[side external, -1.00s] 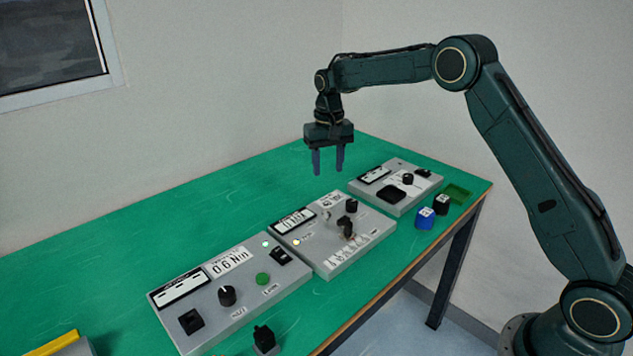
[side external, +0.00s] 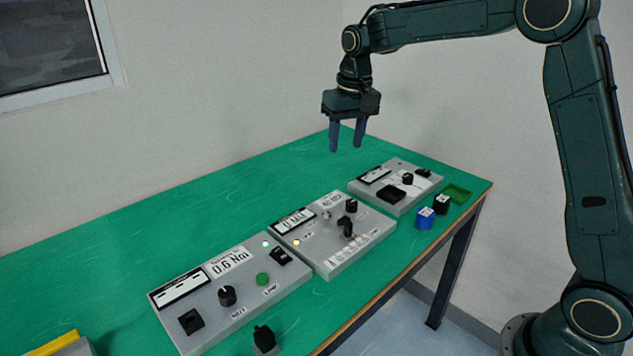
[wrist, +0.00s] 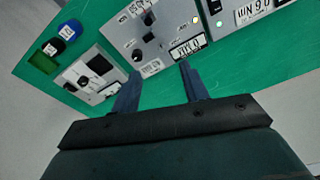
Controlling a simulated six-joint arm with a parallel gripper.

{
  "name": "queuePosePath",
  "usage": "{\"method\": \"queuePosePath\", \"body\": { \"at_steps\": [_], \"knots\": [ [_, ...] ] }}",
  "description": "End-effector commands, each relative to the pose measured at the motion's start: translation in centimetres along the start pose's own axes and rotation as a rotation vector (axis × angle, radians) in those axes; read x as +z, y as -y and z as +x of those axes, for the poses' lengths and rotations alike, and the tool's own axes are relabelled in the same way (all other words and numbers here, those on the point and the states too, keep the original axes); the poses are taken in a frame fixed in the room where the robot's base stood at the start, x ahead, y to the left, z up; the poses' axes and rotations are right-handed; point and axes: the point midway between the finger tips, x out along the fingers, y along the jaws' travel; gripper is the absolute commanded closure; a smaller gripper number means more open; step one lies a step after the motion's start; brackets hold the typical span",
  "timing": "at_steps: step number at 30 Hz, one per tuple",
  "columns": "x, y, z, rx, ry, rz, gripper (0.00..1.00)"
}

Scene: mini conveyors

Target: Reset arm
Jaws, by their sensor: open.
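My gripper (side external: 346,142) hangs open and empty above the green table (side external: 230,195), pointing down, over the area behind the grey panels. In the wrist view its two blue fingers (wrist: 157,80) are spread apart with nothing between them. It is well clear of the panels and touches nothing. My arm reaches in from the right side of the side external view.
Three grey panels stand in a row: the near one (side external: 215,325), the middle one (side external: 345,262) and the far one (side external: 398,207). A blue block (side external: 425,219), a black block (side external: 441,205) and a green tray (side external: 459,190) sit at the right edge. The table's back left is clear.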

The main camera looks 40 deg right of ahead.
Motion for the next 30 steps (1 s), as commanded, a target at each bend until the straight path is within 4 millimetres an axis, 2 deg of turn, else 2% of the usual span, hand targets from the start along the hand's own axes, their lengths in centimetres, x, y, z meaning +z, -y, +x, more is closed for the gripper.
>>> {"method": "queuePosePath", "body": {
  "at_steps": [1,6,15,21,30],
  "knots": [
    [0.9,0.0,-1.1,-0.004,-0.015,-0.010,0.55],
    [4.1,-0.3,-3.9,-0.013,-0.054,-0.044,0.55],
    [10.1,-1.1,-7.6,-0.029,-0.124,-0.104,0.55],
    [14.3,-1.9,-9.1,-0.039,-0.172,-0.143,0.55],
    [20.8,-3.1,-10.0,-0.051,-0.244,-0.202,0.55]
  ]
}}
